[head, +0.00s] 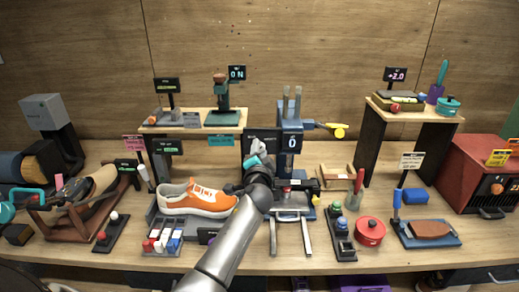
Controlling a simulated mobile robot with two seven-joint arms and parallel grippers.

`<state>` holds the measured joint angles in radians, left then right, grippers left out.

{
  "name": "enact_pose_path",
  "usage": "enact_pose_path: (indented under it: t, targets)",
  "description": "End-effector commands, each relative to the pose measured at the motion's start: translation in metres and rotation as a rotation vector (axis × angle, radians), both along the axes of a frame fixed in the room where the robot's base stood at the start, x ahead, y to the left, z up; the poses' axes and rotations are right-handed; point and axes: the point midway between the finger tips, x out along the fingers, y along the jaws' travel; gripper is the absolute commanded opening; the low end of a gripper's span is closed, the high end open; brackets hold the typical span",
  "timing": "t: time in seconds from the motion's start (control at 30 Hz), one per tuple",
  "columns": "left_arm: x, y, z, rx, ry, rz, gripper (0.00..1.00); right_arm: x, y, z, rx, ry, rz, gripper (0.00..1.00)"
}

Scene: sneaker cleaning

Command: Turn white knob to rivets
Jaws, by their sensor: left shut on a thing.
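My left arm comes up from the bottom middle, and its gripper (258,158) is in front of a dark panel (262,136) beside the blue machine (289,128). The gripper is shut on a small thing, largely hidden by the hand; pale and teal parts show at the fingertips. I cannot tell whether this thing is the white knob, and no rivets label is readable. A white round knob (114,215) shows on a black base at the left, well apart from the gripper. My right gripper is not in view.
An orange sneaker (196,197) stands left of my arm, above a rack of coloured blocks (165,237). A grey metal frame (291,225) stands just right of my arm. A red round tin (370,231) and a blue tray (428,233) are farther right.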

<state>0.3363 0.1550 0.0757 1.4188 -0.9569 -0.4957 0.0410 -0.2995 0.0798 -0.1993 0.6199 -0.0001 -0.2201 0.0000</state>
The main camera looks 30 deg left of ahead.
Motion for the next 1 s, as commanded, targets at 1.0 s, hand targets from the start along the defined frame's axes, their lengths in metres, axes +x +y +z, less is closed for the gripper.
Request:
enact_pose_path:
  t: [1.0]
  targets:
    - [0.0,-0.001,-0.001,0.449,0.278,0.0,0.0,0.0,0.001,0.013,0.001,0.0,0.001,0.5]
